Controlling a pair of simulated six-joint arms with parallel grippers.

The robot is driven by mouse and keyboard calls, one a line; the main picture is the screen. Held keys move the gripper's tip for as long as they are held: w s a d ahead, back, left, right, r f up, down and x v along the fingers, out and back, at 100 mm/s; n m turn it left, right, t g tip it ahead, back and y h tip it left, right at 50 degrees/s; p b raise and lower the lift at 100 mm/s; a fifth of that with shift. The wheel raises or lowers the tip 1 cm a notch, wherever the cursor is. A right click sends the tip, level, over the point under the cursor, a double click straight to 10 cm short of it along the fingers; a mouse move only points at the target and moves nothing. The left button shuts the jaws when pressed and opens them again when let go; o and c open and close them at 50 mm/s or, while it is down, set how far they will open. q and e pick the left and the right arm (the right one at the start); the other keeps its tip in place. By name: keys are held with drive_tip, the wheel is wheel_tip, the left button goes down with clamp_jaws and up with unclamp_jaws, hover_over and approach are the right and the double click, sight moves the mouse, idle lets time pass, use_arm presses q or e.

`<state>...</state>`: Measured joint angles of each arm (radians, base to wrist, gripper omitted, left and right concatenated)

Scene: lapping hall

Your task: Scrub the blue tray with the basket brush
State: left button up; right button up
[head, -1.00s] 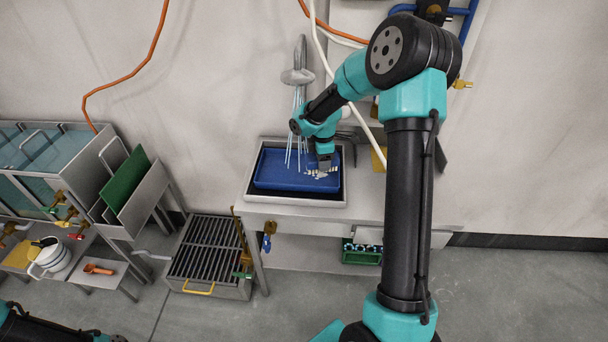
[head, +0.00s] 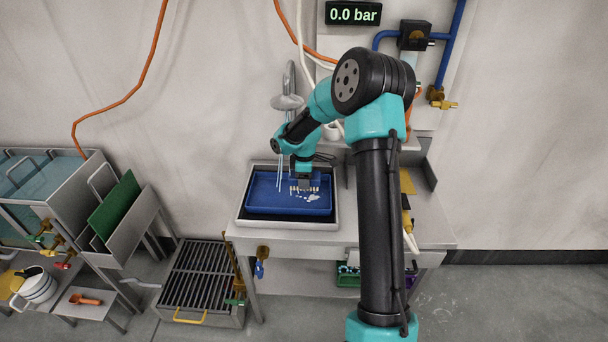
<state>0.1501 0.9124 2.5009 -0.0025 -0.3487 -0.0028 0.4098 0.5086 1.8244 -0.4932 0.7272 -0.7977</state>
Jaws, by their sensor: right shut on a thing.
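The blue tray (head: 262,204) lies in the dark sink basin of the bench, under thin streams of water from the shower head. White patches (head: 313,198) lie on its floor, right of centre. My right gripper (head: 304,184) reaches down over the tray, shut on the basket brush (head: 300,189), of which only a narrow pale and brown strip shows below the jaws. The brush is at the tray floor beside the white patches; whether it touches I cannot tell. My left gripper is out of view.
The shower head (head: 287,102) hangs close to my right forearm. A pressure display (head: 353,14) reads 0.0 bar on the wall.

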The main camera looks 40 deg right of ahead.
sight(304, 198)
wheel_tip(304, 198, down, 6)
drive_tip(key=shift+r, duration=0.1)
drive_tip(key=shift+s+d, duration=0.2)
drive_tip(key=shift+d, duration=0.05)
drive_tip(key=shift+c, duration=0.3)
drive_tip(key=shift+s+d+f, duration=0.25)
drive_tip(key=shift+s, duration=0.15)
drive_tip(key=shift+s+d, duration=0.8)
drive_tip(key=shift+c, duration=0.4)
drive_tip(key=shift+w+a, duration=1.3)
drive_tip(key=shift+w, duration=0.1)
drive_tip(key=shift+r, duration=4.15)
drive_tip(key=shift+f, duration=0.15)
